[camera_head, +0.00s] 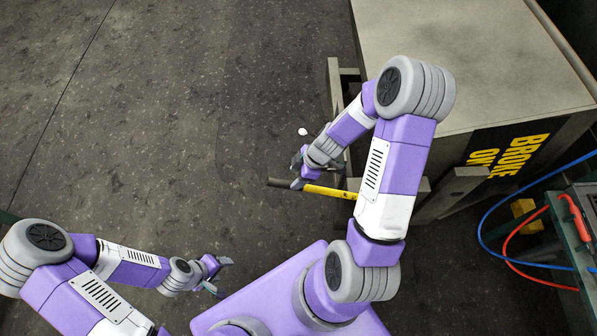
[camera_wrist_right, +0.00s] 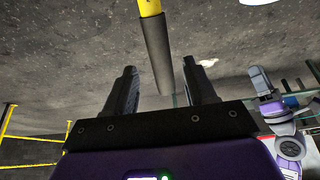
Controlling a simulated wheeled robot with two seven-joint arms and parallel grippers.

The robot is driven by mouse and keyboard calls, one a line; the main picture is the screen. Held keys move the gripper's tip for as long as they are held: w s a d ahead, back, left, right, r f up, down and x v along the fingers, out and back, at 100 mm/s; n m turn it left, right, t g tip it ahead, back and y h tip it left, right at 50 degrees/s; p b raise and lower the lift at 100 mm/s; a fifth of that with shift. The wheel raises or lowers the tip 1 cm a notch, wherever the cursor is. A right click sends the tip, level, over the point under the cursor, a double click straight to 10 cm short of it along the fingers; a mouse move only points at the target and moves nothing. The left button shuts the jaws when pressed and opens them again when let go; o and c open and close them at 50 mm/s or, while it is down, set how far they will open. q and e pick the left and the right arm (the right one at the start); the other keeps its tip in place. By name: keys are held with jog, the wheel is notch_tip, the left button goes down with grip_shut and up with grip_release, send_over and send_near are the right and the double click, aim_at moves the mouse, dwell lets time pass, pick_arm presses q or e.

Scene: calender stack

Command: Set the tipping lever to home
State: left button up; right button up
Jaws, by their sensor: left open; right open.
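The tipping lever is a yellow bar (camera_head: 328,191) with a dark grip (camera_head: 277,182) at its left end. It sticks out to the left from beside the big box, roughly level in the picture. My right gripper (camera_head: 296,172) is open at the lever, close to the dark grip. In the right wrist view the grip (camera_wrist_right: 155,50) comes down from the top, and its end appears between the open fingers (camera_wrist_right: 163,88). I cannot tell whether the fingers touch it. My left gripper (camera_head: 221,277) is open and empty over the floor at the lower left. My right forearm hides the lever's base.
A large pale-topped box (camera_head: 470,60) with yellow lettering fills the upper right. A metal frame (camera_head: 337,90) stands along its left side. Blue and red hoses (camera_head: 520,262) run at the right by a green stand (camera_head: 573,235). The floor at the left is clear.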

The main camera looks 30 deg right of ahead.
aim_at(290, 183)
jog(key=b+x, duration=0.4)
jog(key=x, duration=0.2)
jog(key=shift+f, duration=0.2)
jog(key=shift+w+a+f+b, duration=0.3)
jog(key=shift+f+b, duration=0.15)
jog(key=shift+b, duration=0.35)
jog(key=shift+s, duration=0.1)
grip_shut()
